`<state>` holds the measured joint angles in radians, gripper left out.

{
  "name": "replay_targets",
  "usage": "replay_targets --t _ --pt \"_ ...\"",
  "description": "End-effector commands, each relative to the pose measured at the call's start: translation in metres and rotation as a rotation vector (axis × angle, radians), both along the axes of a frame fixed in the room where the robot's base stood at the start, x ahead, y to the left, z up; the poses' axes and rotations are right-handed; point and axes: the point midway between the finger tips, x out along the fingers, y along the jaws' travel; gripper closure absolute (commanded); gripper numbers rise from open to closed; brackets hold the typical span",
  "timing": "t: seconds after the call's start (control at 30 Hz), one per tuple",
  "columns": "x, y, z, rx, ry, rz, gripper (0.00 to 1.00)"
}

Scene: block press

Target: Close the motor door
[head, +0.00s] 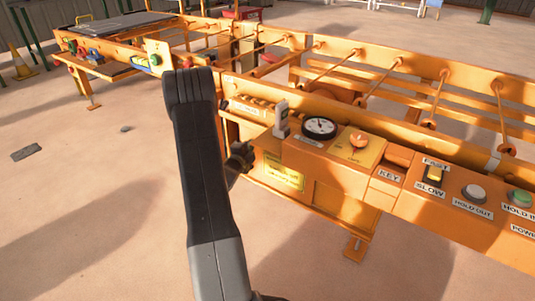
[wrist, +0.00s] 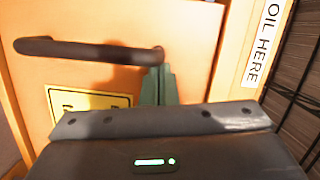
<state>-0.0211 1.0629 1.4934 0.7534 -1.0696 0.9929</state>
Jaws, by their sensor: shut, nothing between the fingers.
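The motor door appears as an orange panel (wrist: 95,75) filling the wrist view. It has a dark bar handle (wrist: 85,50) and a yellow label (wrist: 90,100) below it. My gripper (wrist: 158,70) is shut and empty. Its green fingertips are at the handle's right end; I cannot tell whether they touch it. In the head view my gripper (head: 240,158) is a dark shape beside the orange machine, its fingertips unclear. An orange side panel with a yellow label (head: 284,178) shows just right of it. How far the door stands open cannot be told.
A strip marked OIL HERE (wrist: 264,45) stands right of the door. Above the side panel is a console with a gauge (head: 319,127), an orange knob (head: 359,143), a switch (head: 434,174) and buttons. The floor (head: 80,200) to the left is mostly clear, with a small grey slab (head: 26,152).

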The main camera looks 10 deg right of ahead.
Motion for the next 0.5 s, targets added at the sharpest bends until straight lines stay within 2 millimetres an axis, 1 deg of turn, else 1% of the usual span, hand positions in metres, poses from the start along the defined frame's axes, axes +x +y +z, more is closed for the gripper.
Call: replay_targets --t 0.03,0.2,0.4,0.5 --pt "0.012 0.011 0.000 0.002 -0.003 0.004 1.00" --pt "0.043 0.037 0.000 0.001 -0.002 0.004 1.00" --pt "0.066 0.057 0.000 0.000 0.000 0.003 1.00" --pt "0.071 0.061 0.000 0.001 0.001 0.001 1.00"
